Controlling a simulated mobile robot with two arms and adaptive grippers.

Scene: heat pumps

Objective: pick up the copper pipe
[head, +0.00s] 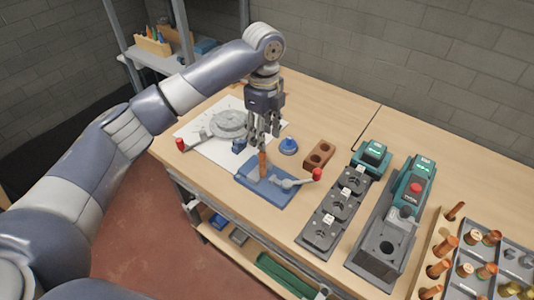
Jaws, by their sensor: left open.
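A copper pipe (262,164) stands upright in the blue fixture (262,189) on the bench. My left gripper (264,144) points down right above the pipe, with its fingers open near the pipe's top end. I cannot tell whether the fingers touch the pipe or stand clear of it. More copper pipes (440,268) stand in the wooden rack at the lower right. My right gripper is not in view.
A red-knobbed lever (316,175) lies across the fixture's right side. A grey round bender (229,124) sits behind left, and a blue cone-shaped piece (288,146) and a brown block (319,154) stand behind right. Grey stations (333,210) and green machines (413,185) fill the right.

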